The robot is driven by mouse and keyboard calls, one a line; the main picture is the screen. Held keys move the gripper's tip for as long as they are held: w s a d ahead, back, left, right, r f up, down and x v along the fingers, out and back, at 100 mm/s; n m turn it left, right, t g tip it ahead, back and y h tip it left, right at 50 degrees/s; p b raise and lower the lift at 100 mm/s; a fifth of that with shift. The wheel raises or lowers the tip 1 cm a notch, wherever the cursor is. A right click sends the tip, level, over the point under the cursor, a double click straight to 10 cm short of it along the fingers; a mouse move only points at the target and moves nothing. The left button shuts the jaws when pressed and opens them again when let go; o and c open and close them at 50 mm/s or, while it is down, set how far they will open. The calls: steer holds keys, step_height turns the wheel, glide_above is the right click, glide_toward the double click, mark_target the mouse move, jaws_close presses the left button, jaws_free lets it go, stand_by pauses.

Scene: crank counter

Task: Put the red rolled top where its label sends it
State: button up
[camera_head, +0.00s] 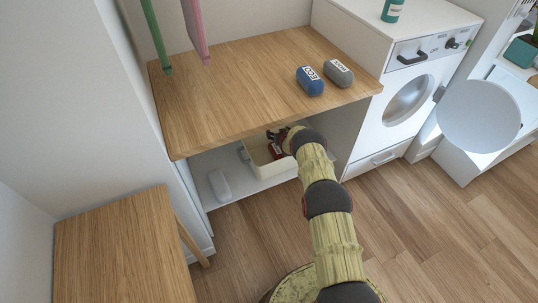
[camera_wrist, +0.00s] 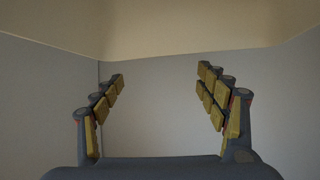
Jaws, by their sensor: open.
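A red item with a small pale label (camera_head: 276,151), which seems to be the red rolled top, lies in a cream bin (camera_head: 262,170) on the low shelf under the counter. Its label is too small to read. My gripper (camera_head: 281,136) is at the bin, right above or beside the red item; my arm hides part of both. I cannot tell whether they touch. In the wrist view my gripper (camera_wrist: 160,82) is open, with nothing between its fingers, facing pale plain surfaces. A blue roll (camera_head: 311,81), label seemingly "ECO", and a grey roll (camera_head: 339,72), label seemingly "WOOL", lie on the counter.
The wooden counter (camera_head: 230,85) is mostly clear. A pale grey object (camera_head: 220,185) lies on the low shelf (camera_head: 238,187), left of the bin. A wooden table (camera_head: 120,245) stands at lower left.

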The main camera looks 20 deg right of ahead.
stand_by(0.3)
steer(key=v, duration=1.2)
steer(key=shift+f, duration=0.1)
stand_by(0.3)
